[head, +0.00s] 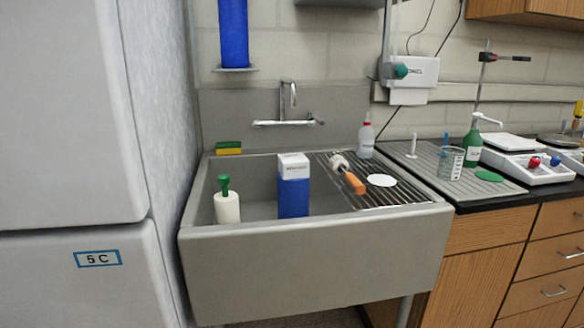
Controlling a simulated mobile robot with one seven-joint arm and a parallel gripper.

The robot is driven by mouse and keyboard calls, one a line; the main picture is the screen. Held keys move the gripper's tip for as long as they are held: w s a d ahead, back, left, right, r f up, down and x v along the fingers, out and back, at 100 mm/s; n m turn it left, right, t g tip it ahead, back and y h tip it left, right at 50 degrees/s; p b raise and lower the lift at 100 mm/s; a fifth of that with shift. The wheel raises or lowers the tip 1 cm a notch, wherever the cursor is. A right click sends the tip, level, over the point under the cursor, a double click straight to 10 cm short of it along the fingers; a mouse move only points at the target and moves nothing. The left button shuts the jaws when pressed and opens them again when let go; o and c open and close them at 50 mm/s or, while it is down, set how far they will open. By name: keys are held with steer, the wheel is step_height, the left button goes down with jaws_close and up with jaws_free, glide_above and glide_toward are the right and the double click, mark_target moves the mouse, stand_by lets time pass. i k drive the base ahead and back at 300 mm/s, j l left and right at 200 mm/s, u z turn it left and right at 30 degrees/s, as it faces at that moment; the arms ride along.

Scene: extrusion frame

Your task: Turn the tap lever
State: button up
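The tap (288,104) is a metal wall-mounted faucet on the grey splashback behind the sink. Its spout rises from a horizontal bar, and a small lever end (314,119) shows at the right of the bar. The lever's exact setting is too small to tell. No water is visible. The grey sink (310,255) stands below it. My gripper is not in this view.
A blue and white box (294,186) and a white bottle with a green top (227,203) stand in the basin. A drain rack (397,192) holds an orange-handled brush (347,174). A green and yellow sponge (228,148) lies at the back left. A large grey cabinet (75,120) borders the left.

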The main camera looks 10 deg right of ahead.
mark_target(311, 113)
steer(key=i+l, duration=0.1)
steer(key=l, duration=0.6)
steer(key=i+l, duration=0.15)
steer(key=l, duration=0.6)
steer(key=i+l+u, duration=0.1)
steer(key=l, duration=0.6)
steer(key=i+l, duration=0.1)
steer(key=l, duration=0.65)
steer(key=i, duration=1.1)
